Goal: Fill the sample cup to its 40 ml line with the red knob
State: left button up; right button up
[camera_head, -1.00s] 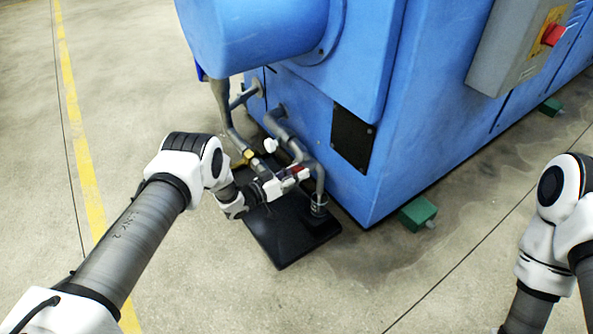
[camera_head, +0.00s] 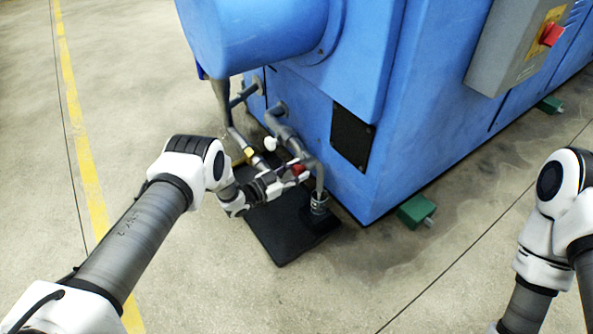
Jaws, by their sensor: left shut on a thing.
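The red knob (camera_head: 298,169) sits on the grey pipework at the lower front of the blue machine. My left gripper (camera_head: 295,176) is shut on the red knob, and its fingers partly hide it. The sample cup (camera_head: 319,207) is small and stands upright on the black mat, under the end of the bent grey pipe (camera_head: 319,176). The liquid level and the line on the cup are too small to tell. My right arm shows at the right edge, but its gripper is out of view.
The blue machine (camera_head: 410,120) fills the back. A black mat (camera_head: 277,240) lies on the floor below the pipes. A white knob (camera_head: 270,144) and a brass fitting (camera_head: 249,153) are close to my left gripper. A green foot (camera_head: 416,211) stands at the machine's corner. The concrete floor in front is clear.

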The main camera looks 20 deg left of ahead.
pick_arm(q)
jog(key=o, duration=1.2)
jog(key=shift+c, duration=0.2)
jog(key=v, duration=1.2)
